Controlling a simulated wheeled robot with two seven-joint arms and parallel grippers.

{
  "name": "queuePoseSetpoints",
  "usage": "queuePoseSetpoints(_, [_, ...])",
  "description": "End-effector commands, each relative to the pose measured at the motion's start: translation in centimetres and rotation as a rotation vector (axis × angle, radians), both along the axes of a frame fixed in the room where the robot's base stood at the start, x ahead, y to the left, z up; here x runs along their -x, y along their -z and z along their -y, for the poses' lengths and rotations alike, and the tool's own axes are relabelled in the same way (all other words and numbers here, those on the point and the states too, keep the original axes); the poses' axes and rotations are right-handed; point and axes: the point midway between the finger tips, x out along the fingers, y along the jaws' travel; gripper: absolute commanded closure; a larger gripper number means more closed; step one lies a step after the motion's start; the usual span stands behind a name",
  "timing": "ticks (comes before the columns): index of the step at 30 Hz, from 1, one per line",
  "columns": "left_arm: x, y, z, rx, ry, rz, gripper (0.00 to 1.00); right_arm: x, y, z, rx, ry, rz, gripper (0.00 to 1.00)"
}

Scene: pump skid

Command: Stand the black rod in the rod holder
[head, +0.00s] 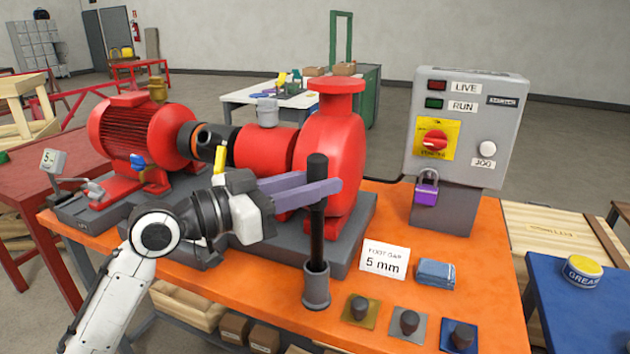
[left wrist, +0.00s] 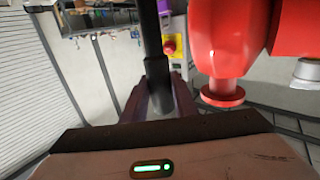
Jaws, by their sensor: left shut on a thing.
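The black rod (head: 317,225) is upright above the orange bench, in front of the red pump. My left gripper (head: 322,190) is shut on its thicker upper part, with its purple fingers reaching in from the left. The rod's lower end meets the mouth of the grey rod holder (head: 317,292) and appears to be inside it; how deep it sits is hidden. In the left wrist view the rod (left wrist: 150,35) runs between the fingers (left wrist: 160,92). The holder cannot be made out there. My right gripper is in neither view.
The red pump (head: 335,150) stands close behind the rod. A "5 mm" card (head: 385,261), a blue block (head: 436,273) and several knobbed plates (head: 408,325) lie to the right on the orange bench (head: 480,260). A control box (head: 465,130) stands behind them.

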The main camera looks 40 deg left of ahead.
Motion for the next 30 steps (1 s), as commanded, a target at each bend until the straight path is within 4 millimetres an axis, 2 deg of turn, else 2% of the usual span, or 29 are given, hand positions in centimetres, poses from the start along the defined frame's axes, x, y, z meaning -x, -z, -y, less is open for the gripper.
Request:
queuePoseSetpoints(15, [0.0,4.2,0.0,0.001,0.000,0.004,1.00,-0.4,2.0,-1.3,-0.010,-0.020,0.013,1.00])
queuePoseSetpoints(29, [0.0,4.8,0.0,0.001,0.001,0.004,1.00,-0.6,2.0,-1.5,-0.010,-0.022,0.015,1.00])
queuePoseSetpoints(30, [0.0,4.8,0.0,0.001,0.001,0.004,0.69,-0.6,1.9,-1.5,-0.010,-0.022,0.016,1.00])
